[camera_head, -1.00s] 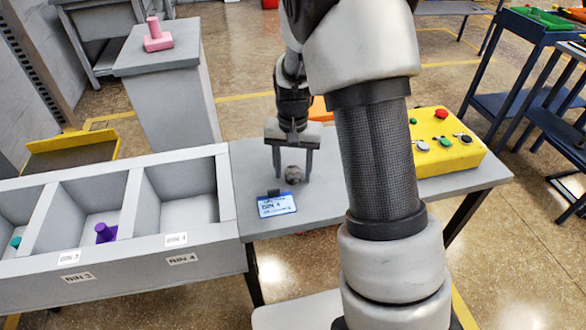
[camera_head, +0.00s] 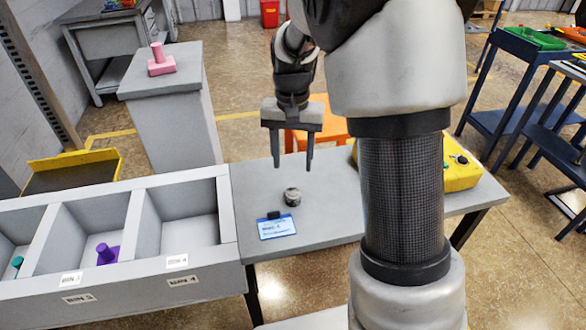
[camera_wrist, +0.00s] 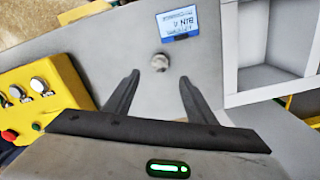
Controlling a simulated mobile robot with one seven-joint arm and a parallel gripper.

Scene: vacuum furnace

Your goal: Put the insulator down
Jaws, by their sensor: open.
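The insulator, a small grey round piece (camera_head: 292,196), stands on the grey table (camera_head: 340,205) just behind a blue and white card (camera_head: 277,227). My gripper (camera_head: 292,168) is open and empty, raised above and behind the piece. In the wrist view the piece (camera_wrist: 159,62) lies on the table beyond the two spread fingertips (camera_wrist: 160,78), touching neither. The card (camera_wrist: 178,23) reads BIN 4 there.
A row of grey bins (camera_head: 200,245) adjoins the table's left side; the bin marked BIN 4 looks empty. A purple piece (camera_head: 107,254) is in the bin beside it. A yellow button box (camera_head: 461,168) stands at the table's right.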

